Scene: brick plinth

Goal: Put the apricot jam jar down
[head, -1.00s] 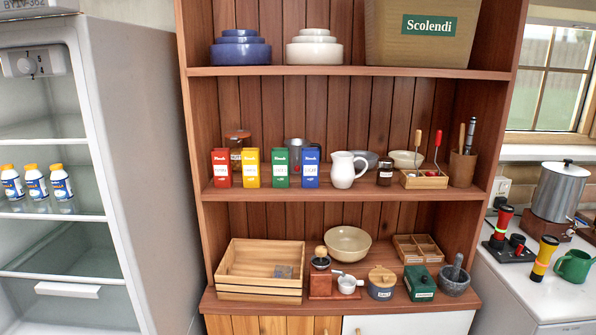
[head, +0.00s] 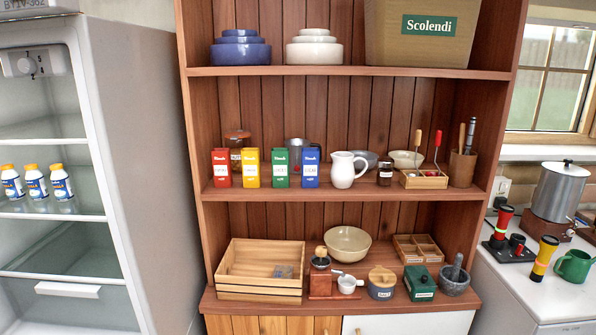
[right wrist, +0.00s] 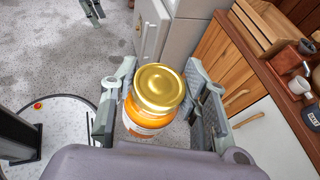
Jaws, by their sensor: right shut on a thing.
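The apricot jam jar (right wrist: 153,103) has a gold lid and orange contents and shows in the right wrist view. My right gripper (right wrist: 157,98) is shut on it, with one grey finger on each side of the jar. The jar is held above the grey floor, beside the wooden cupboard. A small grey forked part at the top of that view looks like my left gripper (right wrist: 91,11); it is too small to tell whether it is open. Neither gripper nor the held jar shows in the head view.
The hutch's lower shelf (head: 262,308) holds a wooden crate (head: 258,292), a grinder, a bowl, pots and a mortar. The middle shelf (head: 260,191) carries several boxes, a jug and a small dark jar (head: 385,173). An open fridge (head: 140,150) stands left, a white counter (head: 535,300) right.

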